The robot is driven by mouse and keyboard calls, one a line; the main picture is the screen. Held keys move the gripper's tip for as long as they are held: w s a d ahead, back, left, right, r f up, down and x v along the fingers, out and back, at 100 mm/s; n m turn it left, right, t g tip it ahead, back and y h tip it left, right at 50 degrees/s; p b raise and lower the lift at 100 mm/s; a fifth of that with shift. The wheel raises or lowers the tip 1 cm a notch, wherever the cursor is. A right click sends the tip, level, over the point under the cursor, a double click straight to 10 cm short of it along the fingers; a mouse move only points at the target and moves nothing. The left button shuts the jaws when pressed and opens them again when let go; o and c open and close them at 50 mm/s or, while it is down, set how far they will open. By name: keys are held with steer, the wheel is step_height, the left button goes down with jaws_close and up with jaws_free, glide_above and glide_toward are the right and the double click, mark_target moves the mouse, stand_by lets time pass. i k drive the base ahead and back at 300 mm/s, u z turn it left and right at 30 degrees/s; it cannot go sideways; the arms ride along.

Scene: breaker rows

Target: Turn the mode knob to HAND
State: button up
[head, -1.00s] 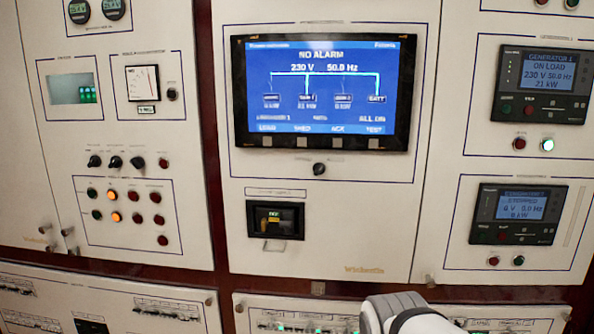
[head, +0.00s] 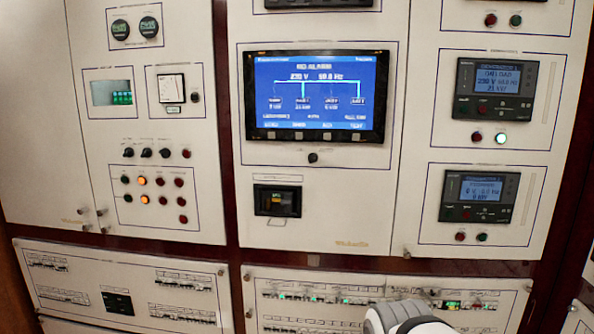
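Several small black rotary knobs are in the head view, and their labels are too small to read, so I cannot tell which is the mode knob. Three black knobs (head: 146,152) sit in a row on the left panel, beside a dark red button (head: 186,153). A single black knob (head: 313,158) sits below the large blue screen (head: 320,92) on the middle panel. Another small dark knob (head: 195,97) is right of the square meter (head: 171,88). A white part of my arm shows at the bottom edge; my gripper is not in view.
Two generator controllers, the upper (head: 495,88) and the lower (head: 479,196), are on the right panel. A black breaker unit (head: 277,201) is below the screen. Breaker rows (head: 318,298) fill the lower panels. Small handles (head: 82,212) protrude at the left panel's lower edge.

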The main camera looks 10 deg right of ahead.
mark_target(313, 157)
steer(key=z, duration=0.05)
steer(key=k, duration=1)
steer(key=u, duration=1.3)
steer(key=i, duration=1.15)
steer(key=z, duration=1.7)
steer(key=i, duration=0.95)
steer(key=u, duration=0.05)
